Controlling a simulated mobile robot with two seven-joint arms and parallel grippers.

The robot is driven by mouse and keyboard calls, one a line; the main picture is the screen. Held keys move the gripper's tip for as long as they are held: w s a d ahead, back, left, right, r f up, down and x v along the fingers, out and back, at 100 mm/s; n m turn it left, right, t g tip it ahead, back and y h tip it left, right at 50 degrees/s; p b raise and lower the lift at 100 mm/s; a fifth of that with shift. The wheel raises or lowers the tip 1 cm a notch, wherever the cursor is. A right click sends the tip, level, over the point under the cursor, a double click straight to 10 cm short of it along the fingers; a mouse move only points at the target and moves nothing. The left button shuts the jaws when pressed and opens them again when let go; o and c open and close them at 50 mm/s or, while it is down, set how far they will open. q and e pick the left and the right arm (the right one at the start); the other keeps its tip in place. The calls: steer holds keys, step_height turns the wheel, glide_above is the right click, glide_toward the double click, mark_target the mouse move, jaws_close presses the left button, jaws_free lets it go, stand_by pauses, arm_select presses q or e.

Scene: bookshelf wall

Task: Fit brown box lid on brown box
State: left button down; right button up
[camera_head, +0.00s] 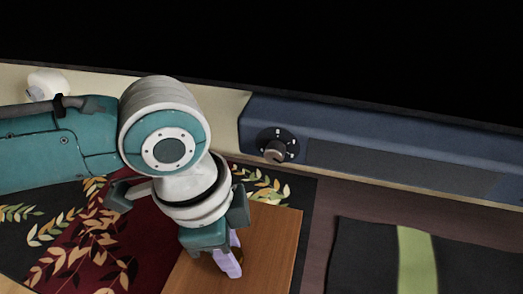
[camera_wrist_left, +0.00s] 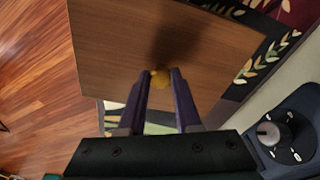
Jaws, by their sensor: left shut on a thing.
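The brown wooden lid (camera_head: 268,240) is a flat panel at the lower middle of the head view. It fills much of the upper left wrist view (camera_wrist_left: 115,45). A small yellowish knob (camera_wrist_left: 160,79) shows on it. My left gripper (camera_head: 229,264) points down over the lid, its purple fingers shut on the knob; the fingertips also show in the left wrist view (camera_wrist_left: 160,76). The lid's lower edge is cut off in the head view. I cannot make out the brown box separately. My right gripper is not in view.
A blue unit (camera_head: 350,145) with a dial (camera_head: 276,150) runs along the back. A dark red and black leaf-patterned rug (camera_head: 75,250) lies at left. A black mat with a green stripe (camera_head: 417,262) lies at lower right. Wood flooring (camera_wrist_left: 35,80) shows in the wrist view.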

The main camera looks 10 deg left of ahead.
mark_target(244, 290)
arm_select(q)
steer(key=shift+f+b, duration=0.35)
steer(key=shift+f, duration=0.2)
steer(key=c, duration=0.5)
jaws_free()
steer(key=r+p, duration=0.1)
steer(key=r, duration=0.2)
steer(key=a+r+p, duration=0.1)
steer(key=r, duration=0.2)
steer(key=r+p, duration=0.1)
steer(key=r, duration=0.3)
steer(key=shift+s+a, duration=0.2)
